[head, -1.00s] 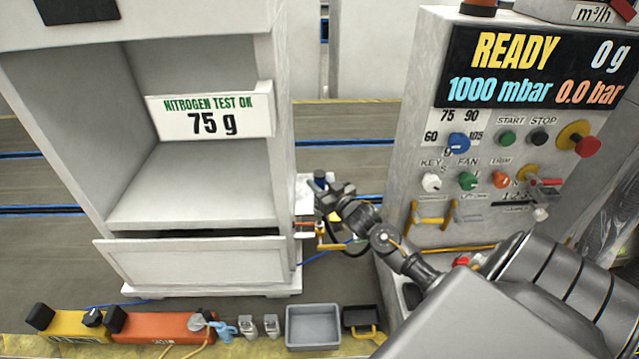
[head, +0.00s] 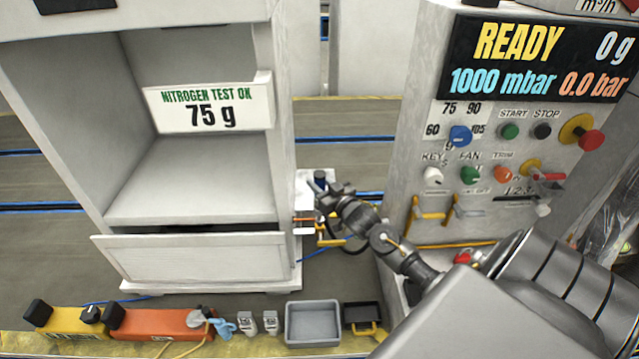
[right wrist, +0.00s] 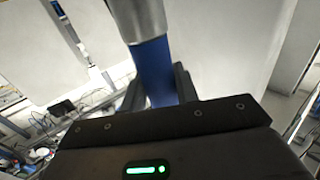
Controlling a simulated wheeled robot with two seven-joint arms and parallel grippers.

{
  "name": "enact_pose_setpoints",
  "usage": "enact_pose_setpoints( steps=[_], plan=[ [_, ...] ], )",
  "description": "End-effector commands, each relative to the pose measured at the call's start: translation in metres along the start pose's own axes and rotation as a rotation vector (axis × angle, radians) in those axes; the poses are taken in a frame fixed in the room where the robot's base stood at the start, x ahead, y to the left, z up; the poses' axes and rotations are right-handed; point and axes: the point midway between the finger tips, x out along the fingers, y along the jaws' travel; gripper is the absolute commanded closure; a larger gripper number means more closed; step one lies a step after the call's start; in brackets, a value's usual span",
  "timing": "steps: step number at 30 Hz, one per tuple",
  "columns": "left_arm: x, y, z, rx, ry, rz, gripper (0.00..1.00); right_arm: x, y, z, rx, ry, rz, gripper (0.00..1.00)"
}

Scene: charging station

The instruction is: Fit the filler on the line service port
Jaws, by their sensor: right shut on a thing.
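My right gripper (head: 326,192) is shut on the filler, beside the right wall of the white cabinet (head: 285,130). In the right wrist view the filler shows as a blue sleeve (right wrist: 156,72) with a silver metal part (right wrist: 138,18) beyond it, between the dark fingers (right wrist: 160,92). Copper-coloured line ends (head: 303,220) stick out of the cabinet's side just below the gripper. I cannot make out the service port or whether the filler touches it. My left gripper is out of view.
The charging station (head: 500,150) with its READY display (head: 540,58) stands close on the right. A yellow hook-like part (head: 330,242) is below the gripper.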

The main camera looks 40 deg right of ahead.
Motion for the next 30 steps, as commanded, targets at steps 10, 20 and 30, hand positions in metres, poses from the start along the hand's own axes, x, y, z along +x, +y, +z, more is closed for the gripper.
enact_pose_setpoints(
  steps=[10,20,30],
  plan=[
    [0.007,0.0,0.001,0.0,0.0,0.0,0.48,0.0,0.0,0.009,0.0,0.002,0.0,1.0],
    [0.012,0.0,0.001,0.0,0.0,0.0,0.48,0.0,0.0,0.017,0.0,0.003,0.0,1.0],
    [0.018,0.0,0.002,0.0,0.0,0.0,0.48,0.0,0.0,0.025,0.0,0.003,0.0,1.0]
  ],
)
